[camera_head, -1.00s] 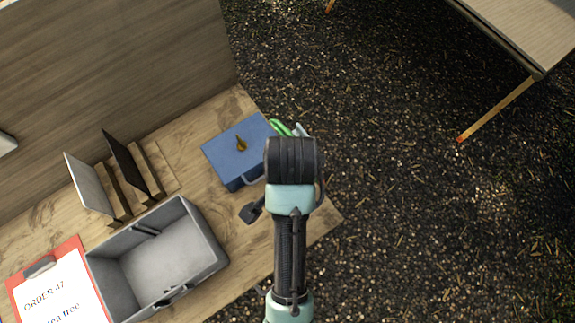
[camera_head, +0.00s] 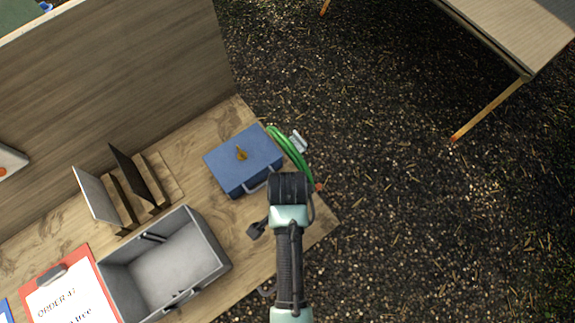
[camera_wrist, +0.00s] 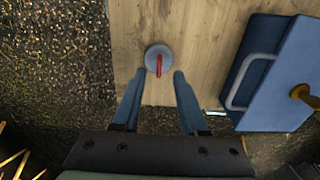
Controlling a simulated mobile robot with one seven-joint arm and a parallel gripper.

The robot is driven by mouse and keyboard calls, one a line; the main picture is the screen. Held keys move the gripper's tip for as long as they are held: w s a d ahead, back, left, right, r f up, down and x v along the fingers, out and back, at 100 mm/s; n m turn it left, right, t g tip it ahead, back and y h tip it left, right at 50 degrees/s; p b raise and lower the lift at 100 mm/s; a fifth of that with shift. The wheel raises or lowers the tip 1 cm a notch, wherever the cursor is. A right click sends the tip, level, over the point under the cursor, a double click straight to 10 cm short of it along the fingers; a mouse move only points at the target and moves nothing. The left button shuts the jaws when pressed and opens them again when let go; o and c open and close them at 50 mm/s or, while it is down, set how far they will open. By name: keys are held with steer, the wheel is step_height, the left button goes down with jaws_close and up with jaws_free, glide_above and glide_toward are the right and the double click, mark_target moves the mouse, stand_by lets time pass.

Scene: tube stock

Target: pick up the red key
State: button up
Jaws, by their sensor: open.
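The red key (camera_wrist: 159,65) stands up from a round grey base (camera_wrist: 152,52) on the wooden table in the wrist view. My gripper (camera_wrist: 157,76) is open, with its two blue-grey fingers apart and nothing between them. The fingertips are close to the near side of the base, one to each side of the key in the picture. Whether they are level with the key is hard to tell. In the head view my arm covers the area, and the red key does not show there.
A blue box (camera_head: 232,172) with a handle and a brass key-like piece (camera_head: 241,153) on top is beside my arm; the box also shows in the wrist view (camera_wrist: 275,100). A grey bin (camera_head: 205,232), upright panels (camera_head: 132,172) and a green hose (camera_head: 288,148) are nearby.

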steer(key=shift+s+f, duration=0.15)
steer(key=shift+f, duration=1.7)
jaws_close()
